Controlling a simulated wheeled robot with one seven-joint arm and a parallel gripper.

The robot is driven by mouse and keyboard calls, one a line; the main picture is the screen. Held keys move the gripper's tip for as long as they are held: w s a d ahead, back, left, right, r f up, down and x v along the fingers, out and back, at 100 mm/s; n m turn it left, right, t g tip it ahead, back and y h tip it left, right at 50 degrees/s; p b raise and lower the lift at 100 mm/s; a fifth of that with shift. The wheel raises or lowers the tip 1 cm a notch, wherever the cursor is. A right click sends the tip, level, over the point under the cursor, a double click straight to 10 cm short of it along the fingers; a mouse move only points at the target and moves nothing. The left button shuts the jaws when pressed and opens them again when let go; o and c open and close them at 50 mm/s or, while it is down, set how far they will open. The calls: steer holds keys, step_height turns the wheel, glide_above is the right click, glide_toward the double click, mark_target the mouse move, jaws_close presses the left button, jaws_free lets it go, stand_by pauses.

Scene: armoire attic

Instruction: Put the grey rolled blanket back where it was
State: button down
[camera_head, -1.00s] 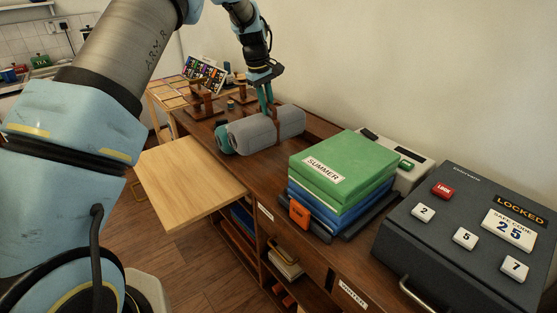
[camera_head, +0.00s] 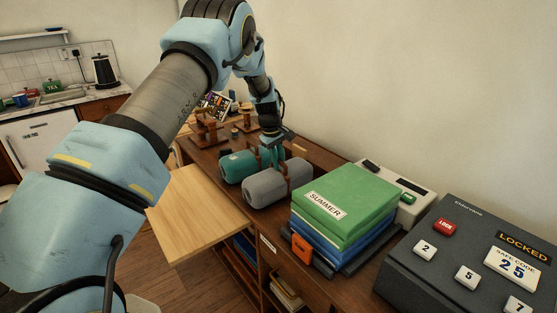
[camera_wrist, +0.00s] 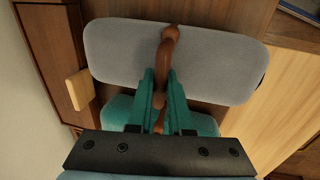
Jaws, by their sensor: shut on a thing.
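The grey rolled blanket (camera_head: 262,190) is at the dark wooden top, in front of a teal roll (camera_head: 238,167) and left of the green box. A brown strap (camera_wrist: 170,45) runs around its middle. The grey blanket also lies across the upper part of the wrist view (camera_wrist: 120,50). My gripper (camera_head: 272,158) is over the grey blanket, its teal fingers closed on a brown strap or handle piece at it. The teal roll (camera_wrist: 120,112) is partly hidden by my gripper in the wrist view. I cannot tell whether the grey blanket touches the top.
A green box marked SUMMER (camera_head: 350,192) lies on blue items right of the blanket. A dark locked safe (camera_head: 440,245) stands at the right. A pale wooden board (camera_head: 200,215) sticks out at the front left. Brown wooden stands (camera_head: 207,127) are behind the rolls.

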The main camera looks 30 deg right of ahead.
mark_target(273, 173)
steer(key=c, duration=1.3)
jaws_free()
steer(key=shift+f, duration=0.15)
steer(key=o, duration=0.5)
steer(key=shift+c, duration=0.2)
step_height(273, 173, up, 12)
steer(key=a+b, duration=0.2)
steer(key=b, duration=0.1)
steer(key=a+r, duration=0.2)
steer(key=a, duration=1.1)
steer(key=s+a+m+y, duration=0.1)
steer(key=s+a, duration=0.3)
steer(key=a, duration=0.9)
steer(key=s+a+f+m+t+y, duration=0.1)
steer(key=s+a+f+m, duration=0.1)
steer(key=s+a, duration=1.4)
steer(key=shift+a, duration=0.35)
